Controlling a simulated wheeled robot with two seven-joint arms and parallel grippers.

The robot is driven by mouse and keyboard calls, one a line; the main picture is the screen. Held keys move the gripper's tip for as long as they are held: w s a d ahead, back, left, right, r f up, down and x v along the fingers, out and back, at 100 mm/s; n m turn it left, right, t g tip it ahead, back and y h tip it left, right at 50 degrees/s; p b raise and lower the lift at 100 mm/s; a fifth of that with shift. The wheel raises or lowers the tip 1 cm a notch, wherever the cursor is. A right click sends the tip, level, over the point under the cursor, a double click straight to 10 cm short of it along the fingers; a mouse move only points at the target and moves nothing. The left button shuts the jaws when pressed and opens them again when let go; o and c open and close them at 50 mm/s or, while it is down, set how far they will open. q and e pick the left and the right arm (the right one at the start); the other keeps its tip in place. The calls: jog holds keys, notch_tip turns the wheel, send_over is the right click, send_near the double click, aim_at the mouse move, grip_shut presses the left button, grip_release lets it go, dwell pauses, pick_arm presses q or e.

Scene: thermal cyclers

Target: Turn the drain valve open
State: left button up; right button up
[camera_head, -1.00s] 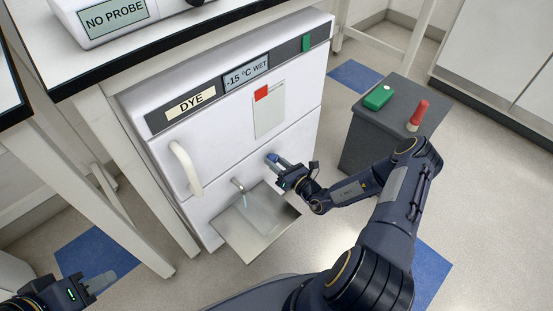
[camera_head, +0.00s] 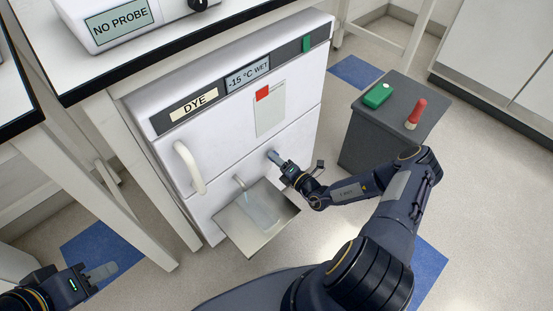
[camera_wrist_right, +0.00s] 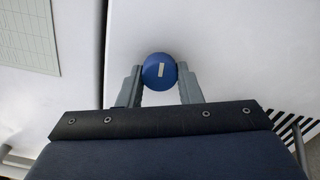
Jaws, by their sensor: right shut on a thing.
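The drain valve's round blue knob (camera_wrist_right: 159,71) sits on the white front of the freezer (camera_head: 235,140). A short white mark on it stands nearly upright in the right wrist view. My right gripper (camera_head: 273,156) is shut on the knob, with one finger on each side (camera_wrist_right: 159,78). In the head view the fingers mostly hide the knob. A small drain spout (camera_head: 239,181) is left of the valve, above a metal tray (camera_head: 247,241). A pale bluish patch that looks like liquid lies in the tray. My left gripper (camera_head: 103,272) is low at the left, away from the freezer.
A white door handle (camera_head: 189,167) stands out left of the spout. A dark grey cabinet (camera_head: 375,140) right of the freezer carries a green box (camera_head: 378,95) and a red-topped object (camera_head: 416,112). A bench with a "NO PROBE" device (camera_head: 118,22) is above left. Open floor lies in front.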

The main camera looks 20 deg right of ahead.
jog(key=shift+m, duration=0.6)
jog(key=o, duration=1)
jog(key=p+v, duration=0.1)
jog(key=v, duration=0.6)
jog(key=shift+s+d+p, duration=0.15)
jog(key=shift+s+p, duration=0.25)
